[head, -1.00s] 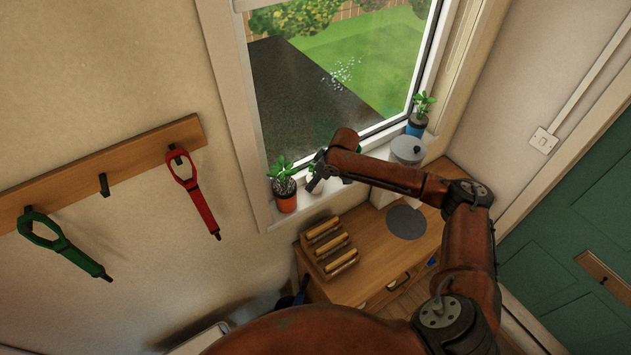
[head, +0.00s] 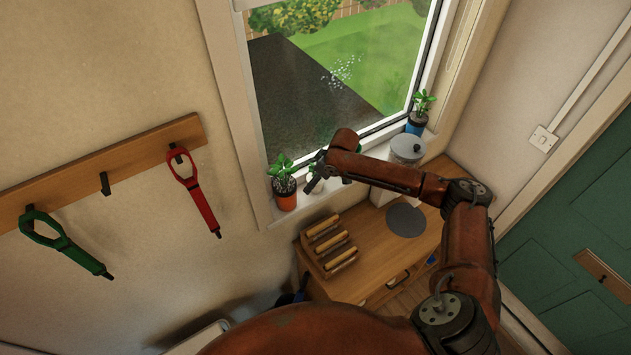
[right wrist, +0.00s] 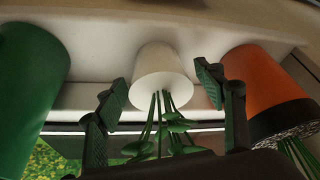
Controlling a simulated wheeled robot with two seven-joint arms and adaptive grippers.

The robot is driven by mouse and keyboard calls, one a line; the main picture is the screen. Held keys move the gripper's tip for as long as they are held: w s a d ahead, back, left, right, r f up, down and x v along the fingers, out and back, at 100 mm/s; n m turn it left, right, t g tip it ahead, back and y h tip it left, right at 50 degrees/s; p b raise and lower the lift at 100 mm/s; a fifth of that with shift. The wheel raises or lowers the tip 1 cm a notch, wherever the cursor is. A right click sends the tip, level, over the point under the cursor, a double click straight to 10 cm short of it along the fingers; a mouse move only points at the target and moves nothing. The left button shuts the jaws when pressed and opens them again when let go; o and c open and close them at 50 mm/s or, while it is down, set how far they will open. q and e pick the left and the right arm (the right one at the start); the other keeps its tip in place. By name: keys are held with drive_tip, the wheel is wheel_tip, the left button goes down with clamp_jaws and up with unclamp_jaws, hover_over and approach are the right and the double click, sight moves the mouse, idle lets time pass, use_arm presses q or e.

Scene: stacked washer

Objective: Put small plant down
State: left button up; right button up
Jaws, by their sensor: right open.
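The small plant in a white pot (right wrist: 163,76) stands on the white windowsill (right wrist: 95,75), shown upside down in the right wrist view with its green stems pointing down the picture. My right gripper (right wrist: 166,88) is open, with one dark finger on either side of the white pot and visible gaps between fingers and pot. In the head view my right gripper (head: 316,174) is at the sill, just right of the plant in the orange pot (head: 285,197). There the white pot is mostly hidden behind the gripper. My left gripper is not in view.
The orange pot (right wrist: 262,88) and a green pot (right wrist: 32,80) flank the white pot closely. A grey lidded pot (head: 407,148) and a plant in a blue pot (head: 416,124) stand farther right. A wooden rack (head: 327,246) sits on the cabinet below.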

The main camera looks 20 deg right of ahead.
drive_tip(key=b+v, duration=0.1)
drive_tip(key=v, duration=1.1)
drive_tip(key=shift+b, duration=0.4)
